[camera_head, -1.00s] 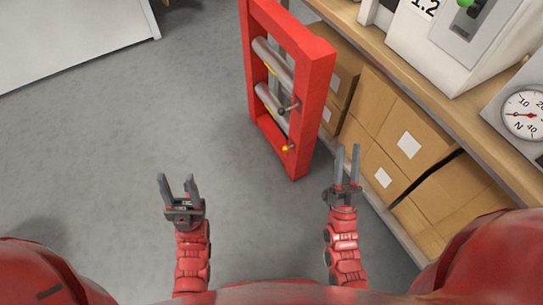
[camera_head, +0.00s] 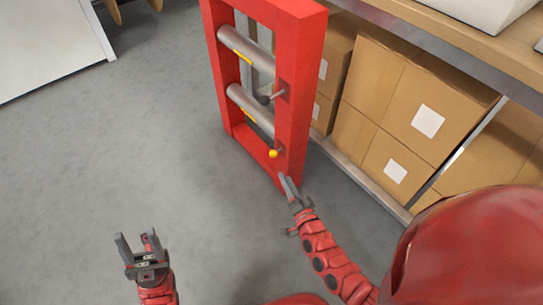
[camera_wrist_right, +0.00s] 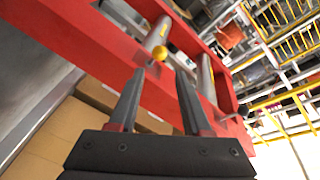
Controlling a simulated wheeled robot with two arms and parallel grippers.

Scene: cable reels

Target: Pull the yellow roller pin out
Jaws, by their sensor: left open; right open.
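The yellow roller pin (camera_head: 273,153) is a small yellow ball knob on the near post of the red frame (camera_head: 297,60), at the end of the lower grey roller (camera_head: 250,110). My right gripper (camera_head: 288,187) is open and empty, just below and to the right of the pin in the head view. In the right wrist view the yellow pin (camera_wrist_right: 160,54) shows beyond the open fingertips (camera_wrist_right: 160,75), between them and apart from them. My left gripper (camera_head: 137,243) is open and empty over the floor at the lower left.
A second pin with a dark knob (camera_head: 264,99) sits at the upper roller (camera_head: 245,50). Cardboard boxes (camera_head: 405,110) stand on a shelf right of the frame, under a wooden worktop (camera_head: 440,38).

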